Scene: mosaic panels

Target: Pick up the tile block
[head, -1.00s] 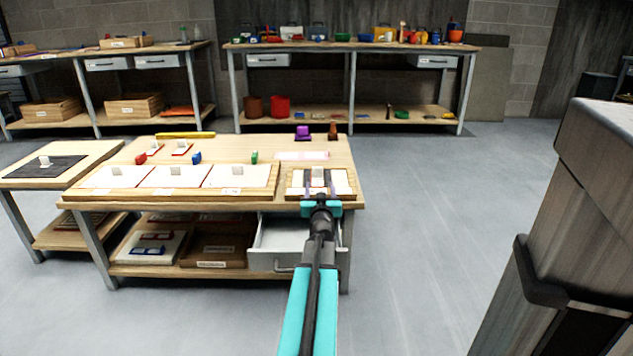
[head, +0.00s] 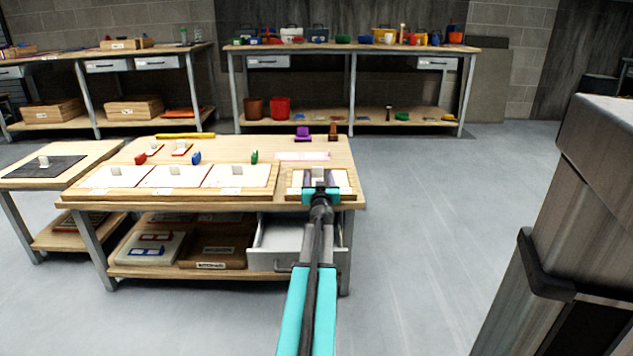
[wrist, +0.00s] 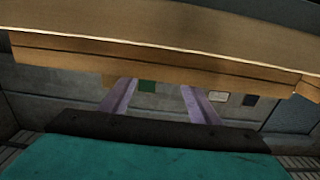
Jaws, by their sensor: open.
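A small pale block (head: 319,172) stands on a white panel in the wooden tray (head: 346,189) at the right front of the near table; I take it to be the tile block. My gripper (head: 320,183) is open at this tray, just in front of the block in the head view. Contact between them cannot be told. In the wrist view my two pale fingers (wrist: 152,90) are spread apart, their ends cut off by a wooden edge (wrist: 150,58). The block does not show clearly there.
A longer tray (head: 170,193) to the left holds white panels with similar pale blocks. Red, blue (head: 196,158) and green (head: 254,157) pieces stand behind it. Purple (head: 302,133) and brown (head: 333,131) items are at the back. An open drawer (head: 285,238) sits below.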

